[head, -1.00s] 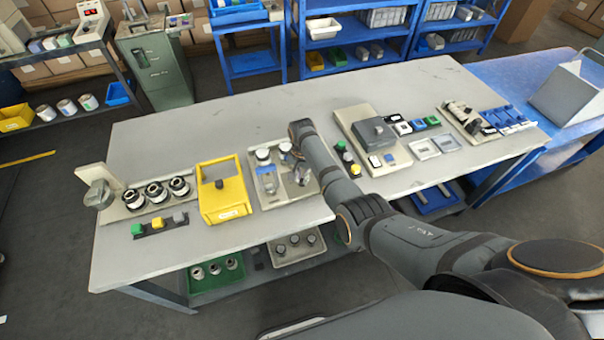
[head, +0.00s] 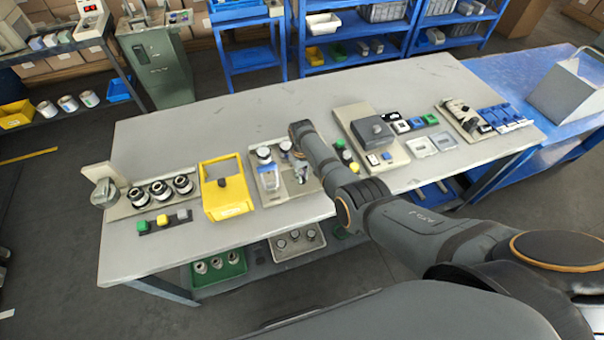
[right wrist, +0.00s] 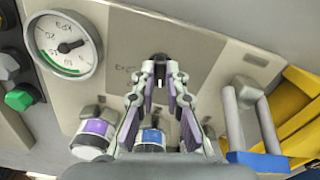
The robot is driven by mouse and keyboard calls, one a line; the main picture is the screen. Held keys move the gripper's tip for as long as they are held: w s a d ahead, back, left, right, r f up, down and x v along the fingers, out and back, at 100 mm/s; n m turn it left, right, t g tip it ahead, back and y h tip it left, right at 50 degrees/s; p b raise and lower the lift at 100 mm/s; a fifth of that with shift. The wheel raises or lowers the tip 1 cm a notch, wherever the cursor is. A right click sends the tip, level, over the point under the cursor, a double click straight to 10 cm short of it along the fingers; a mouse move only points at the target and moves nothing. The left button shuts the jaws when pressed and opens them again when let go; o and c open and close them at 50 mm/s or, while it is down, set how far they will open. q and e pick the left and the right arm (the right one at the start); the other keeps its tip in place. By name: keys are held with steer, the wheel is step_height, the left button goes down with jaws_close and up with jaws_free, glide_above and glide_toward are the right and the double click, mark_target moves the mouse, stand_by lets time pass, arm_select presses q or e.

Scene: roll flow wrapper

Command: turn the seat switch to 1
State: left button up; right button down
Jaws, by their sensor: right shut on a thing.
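A beige panel (head: 262,195) stands near the front middle of the grey table, and it fills much of the right wrist view (right wrist: 215,55). A small black switch (right wrist: 160,86) sits on the panel between my right fingertips. I take it for the seat switch; its position is hidden by the fingers, and the small marks beside it are too blurred to read. My right gripper (right wrist: 161,78) is shut on this switch. In the head view my right gripper (head: 301,172) is over the panel, partly hidden by my arm. My left gripper is not in view.
On the panel are a round gauge (right wrist: 64,44), a purple-marked knob (right wrist: 92,138), a blue-marked knob (right wrist: 151,139) and a blue-and-grey latch (right wrist: 248,130). A yellow box (head: 228,190) stands left of it. Green and yellow buttons (head: 346,155) are close on its right.

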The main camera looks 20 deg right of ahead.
steer(key=n, duration=0.5)
steer(key=shift+r+n+p, duration=0.1)
steer(key=shift+n+p, duration=0.2)
steer(key=shift+p, duration=0.05)
steer(key=n, duration=0.5)
steer(key=shift+n, duration=0.4)
steer(key=c, duration=1.4)
jaws_free()
step_height(320, 180, up, 12)
steer(key=shift+f, duration=0.1)
